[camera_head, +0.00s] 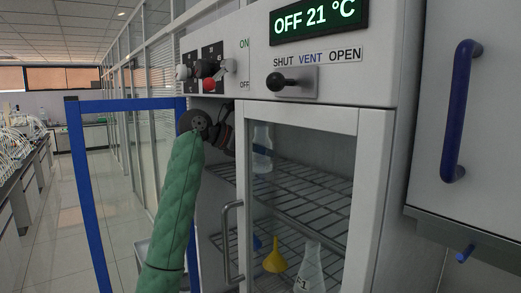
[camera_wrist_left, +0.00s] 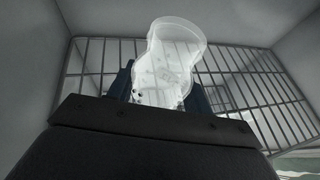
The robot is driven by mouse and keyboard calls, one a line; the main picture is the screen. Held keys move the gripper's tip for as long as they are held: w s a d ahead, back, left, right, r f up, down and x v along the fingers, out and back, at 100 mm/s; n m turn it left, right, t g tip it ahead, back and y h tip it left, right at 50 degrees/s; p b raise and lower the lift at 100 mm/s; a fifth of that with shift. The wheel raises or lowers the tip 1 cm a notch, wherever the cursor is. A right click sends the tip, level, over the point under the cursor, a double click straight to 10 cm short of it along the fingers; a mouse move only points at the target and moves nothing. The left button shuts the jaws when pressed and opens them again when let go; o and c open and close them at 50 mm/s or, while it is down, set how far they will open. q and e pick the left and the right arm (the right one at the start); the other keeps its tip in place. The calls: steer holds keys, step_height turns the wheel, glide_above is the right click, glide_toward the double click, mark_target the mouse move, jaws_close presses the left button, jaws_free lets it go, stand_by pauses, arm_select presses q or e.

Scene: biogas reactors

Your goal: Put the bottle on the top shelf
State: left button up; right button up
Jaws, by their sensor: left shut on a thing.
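A clear bottle (camera_head: 262,148) shows through the glass door in the head view, inside the cabinet at the level of the top shelf (camera_head: 300,190). In the left wrist view the bottle (camera_wrist_left: 176,50) stands between the two dark blue fingers of my left gripper (camera_wrist_left: 160,92), which is shut on it. The wire shelf (camera_wrist_left: 245,75) shows behind it in that view. I cannot tell whether the bottle's base touches the shelf. In the head view the fingers are hidden behind the door's white frame. My right gripper is not in view.
The cabinet's glass door (camera_head: 357,200) stands between the head camera and the shelves, and my green-sleeved left arm reaches in at its left. A yellow funnel (camera_head: 274,258) and a flask (camera_head: 309,270) are on the lower shelf. A blue frame (camera_head: 85,190) stands at left.

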arm_select(q)
steer(key=o, duration=1.1)
steer(key=shift+d+f, duration=0.1)
steer(key=shift+d, duration=0.05)
steer(key=shift+o, duration=0.2)
steer(key=shift+a+r, duration=0.25)
steer(key=s+a, duration=0.4)
steer(key=a, duration=0.8)
steer(key=shift+s+r, duration=0.15)
steer(key=shift+s, duration=0.25)
steer(key=shift+d, duration=0.1)
